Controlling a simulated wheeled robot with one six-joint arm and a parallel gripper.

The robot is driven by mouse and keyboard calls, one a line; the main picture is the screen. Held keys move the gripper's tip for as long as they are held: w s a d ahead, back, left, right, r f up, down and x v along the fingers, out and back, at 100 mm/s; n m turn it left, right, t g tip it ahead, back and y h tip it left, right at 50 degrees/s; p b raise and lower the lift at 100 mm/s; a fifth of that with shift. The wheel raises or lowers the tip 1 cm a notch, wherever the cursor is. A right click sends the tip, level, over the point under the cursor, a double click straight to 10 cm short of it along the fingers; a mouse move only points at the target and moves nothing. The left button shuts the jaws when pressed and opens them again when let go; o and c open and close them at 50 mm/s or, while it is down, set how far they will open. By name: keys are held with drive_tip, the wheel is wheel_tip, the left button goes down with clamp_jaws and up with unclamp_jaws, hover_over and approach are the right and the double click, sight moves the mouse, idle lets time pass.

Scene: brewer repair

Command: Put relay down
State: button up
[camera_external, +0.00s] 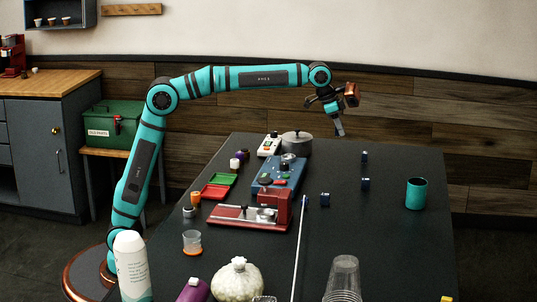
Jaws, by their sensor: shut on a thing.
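My gripper (338,124) hangs in the air above the far part of the dark table (400,250), pointing down, right of the grey lidded pot. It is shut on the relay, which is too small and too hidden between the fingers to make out. Small dark blue blocks stand on the table below and to the right of the gripper: one at the back (364,155), one nearer (364,184) and one by the long rod (325,199).
A blue machine unit (277,175), a red base with a press (240,216), red and green trays (217,191) and the pot (297,145) crowd the left side. A teal cup (416,193) stands at right. A thin rod (299,250) runs along the middle. Free room lies around the cup.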

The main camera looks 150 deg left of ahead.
drive_tip(key=r, duration=0.3)
drive_tip(key=shift+w+d+r, duration=0.2)
drive_tip(key=shift+w, duration=0.1)
drive_tip(key=w+d+m+t+h, duration=0.15)
drive_tip(key=w+d+m, duration=0.35)
drive_tip(key=w+d, duration=1.95)
drive_tip(key=w+d+m+h, duration=0.15)
drive_tip(key=w+d, duration=0.25)
drive_tip(key=d, duration=0.9)
drive_tip(key=w+d+m, duration=0.3)
drive_tip(key=w+d, duration=0.1)
drive_tip(key=d, duration=0.9)
drive_tip(key=s+d+m+h, duration=0.2)
drive_tip(key=d+m, duration=0.4)
drive_tip(key=d, duration=2.9)
drive_tip(key=shift+n, duration=0.25)
drive_tip(key=f, duration=0.5)
drive_tip(key=shift+a, duration=0.25)
drive_tip(key=shift+f, duration=0.15)
